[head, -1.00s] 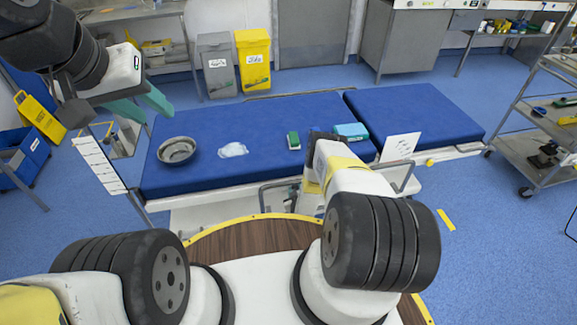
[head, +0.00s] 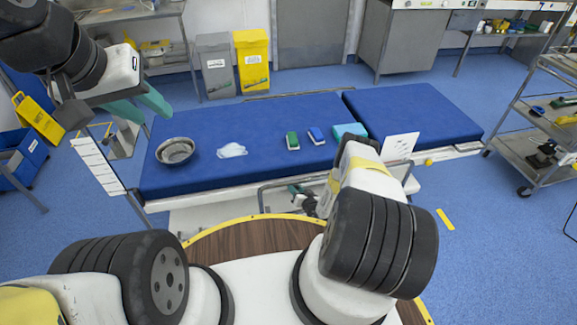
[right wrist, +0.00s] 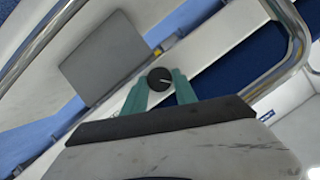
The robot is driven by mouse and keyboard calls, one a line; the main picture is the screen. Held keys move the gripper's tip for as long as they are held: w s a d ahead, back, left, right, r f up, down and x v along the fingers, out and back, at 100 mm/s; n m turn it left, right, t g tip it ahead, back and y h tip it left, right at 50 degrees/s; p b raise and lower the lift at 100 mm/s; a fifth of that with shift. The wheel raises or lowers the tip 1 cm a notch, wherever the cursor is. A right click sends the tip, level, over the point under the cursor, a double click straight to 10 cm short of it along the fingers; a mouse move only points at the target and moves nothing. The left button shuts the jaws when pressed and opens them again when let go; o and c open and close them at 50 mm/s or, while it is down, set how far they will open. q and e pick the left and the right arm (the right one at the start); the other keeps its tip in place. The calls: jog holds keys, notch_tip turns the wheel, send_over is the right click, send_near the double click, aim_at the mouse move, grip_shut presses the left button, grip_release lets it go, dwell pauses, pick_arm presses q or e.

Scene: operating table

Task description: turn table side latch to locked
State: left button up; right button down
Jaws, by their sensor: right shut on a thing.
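The side latch (right wrist: 160,78) shows in the right wrist view as a round black knob with a pale pointer line, on the white side of the operating table (head: 215,120). My right gripper (right wrist: 161,82) has its teal fingers on either side of the knob and is shut on it. In the head view my right gripper (head: 299,190) is low at the table's near side, partly hidden by my arm, and the latch cannot be made out there. My left gripper (head: 140,105) is open and empty above the table's left end.
A metal side rail (right wrist: 297,45) curves close to my right gripper. On the blue top are a steel bowl (head: 175,151), a white mask (head: 232,150), a green item (head: 292,141), a blue item (head: 316,136) and a teal box (head: 349,130).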

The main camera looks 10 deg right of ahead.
jog(key=shift+d+f+m+t+y, duration=0.15)
jog(key=shift+m+t+y, duration=0.15)
jog(key=shift+m+y, duration=0.8)
jog(key=shift+d+f+m+t+y, duration=0.1)
jog(key=shift+m+t+y, duration=0.25)
jog(key=shift+m, duration=1.35)
jog(key=c, duration=1)
grip_release()
jog(key=shift+y, duration=0.25)
jog(key=v, duration=0.8)
jog(key=shift+a, duration=0.1)
